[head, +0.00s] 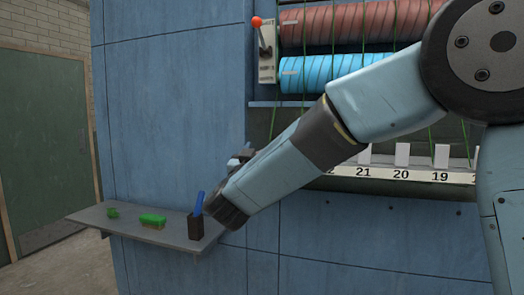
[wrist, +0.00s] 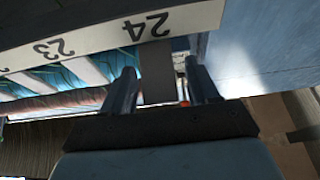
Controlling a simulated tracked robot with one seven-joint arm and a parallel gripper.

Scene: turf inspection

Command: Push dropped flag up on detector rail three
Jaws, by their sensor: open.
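A white number strip (head: 400,174) shows 21, 20 and 19 in the head view, with white flags (head: 402,154) upright above it. In the wrist view the strip (wrist: 100,40) is upside down and shows 24 and 23, with pale flags (wrist: 88,70) beside 23. A dark grey flat piece (wrist: 157,75) by 24 lies between my fingers; I cannot tell whether it is a flag. My gripper (wrist: 163,85) is open, one finger on each side of that piece, contact unclear. In the head view my forearm hides most of it. No rail marked three is readable.
A grey shelf (head: 140,228) at left holds a green brush-like block (head: 152,220), a small green piece (head: 112,213) and a black cup (head: 196,225) with a blue item. A red-knobbed lever (head: 257,22) stands beside red (head: 350,25) and blue rolls (head: 330,72).

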